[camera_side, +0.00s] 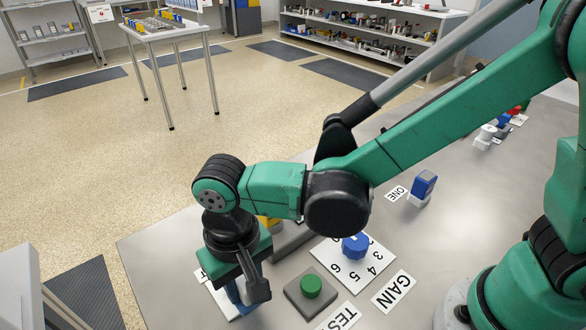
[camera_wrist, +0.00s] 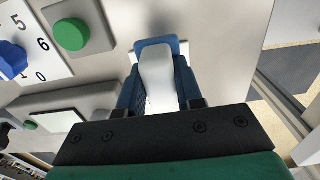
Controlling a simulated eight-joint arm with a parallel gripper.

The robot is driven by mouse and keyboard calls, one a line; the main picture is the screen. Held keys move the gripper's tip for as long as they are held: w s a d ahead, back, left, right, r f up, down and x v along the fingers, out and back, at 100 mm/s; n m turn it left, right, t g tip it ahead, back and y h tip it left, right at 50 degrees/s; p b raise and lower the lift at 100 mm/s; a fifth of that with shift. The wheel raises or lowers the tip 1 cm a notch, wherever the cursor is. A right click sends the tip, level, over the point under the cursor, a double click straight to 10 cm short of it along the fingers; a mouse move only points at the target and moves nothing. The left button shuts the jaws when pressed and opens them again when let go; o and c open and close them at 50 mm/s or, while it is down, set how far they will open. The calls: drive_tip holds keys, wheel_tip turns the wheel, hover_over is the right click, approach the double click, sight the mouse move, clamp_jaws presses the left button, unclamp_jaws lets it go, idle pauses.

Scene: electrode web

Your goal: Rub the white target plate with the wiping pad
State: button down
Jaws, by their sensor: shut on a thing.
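My gripper (camera_side: 250,287) points down over the near left part of the table. In the wrist view my gripper (camera_wrist: 160,103) is shut on the wiping pad (camera_wrist: 155,75), which shows a pale body with a blue edge at its far end. In the side view, blue parts of the pad (camera_side: 238,294) show beside the fingers. The white target plate (camera_side: 222,304) lies beneath, mostly hidden by the pad and gripper; slivers of it show beside the pad. I cannot tell whether the pad touches the plate.
To the right stand a green button (camera_side: 311,286) on a grey base and a blue knob (camera_side: 355,246) on a numbered white plate. A grey box (camera_wrist: 65,115) lies close by. A blue and white switch (camera_side: 424,184) stands farther back. The table's left edge is near.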

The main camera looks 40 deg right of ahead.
drive_tip(key=shift+r, duration=2.65)
drive_tip(key=shift+w+d+r, duration=0.1)
drive_tip(key=shift+w+d, duration=0.1)
drive_tip(key=shift+d, duration=0.15)
drive_tip(key=w+d+r+m, duration=0.1)
drive_tip(key=d+r+m, duration=0.25)
drive_tip(key=d, duration=0.25)
drive_tip(key=w+d+r+m, duration=0.2)
drive_tip(key=d+m, duration=0.2)
drive_tip(key=d, duration=0.2)
wheel_tip(320, 180, up, 5)
drive_tip(key=m, duration=1.1)
hover_over(388, 226)
drive_tip(key=shift+n, duration=0.25)
wheel_tip(388, 226, down, 19)
drive_tip(key=shift+f, duration=0.2)
drive_tip(key=shift+f, duration=0.1)
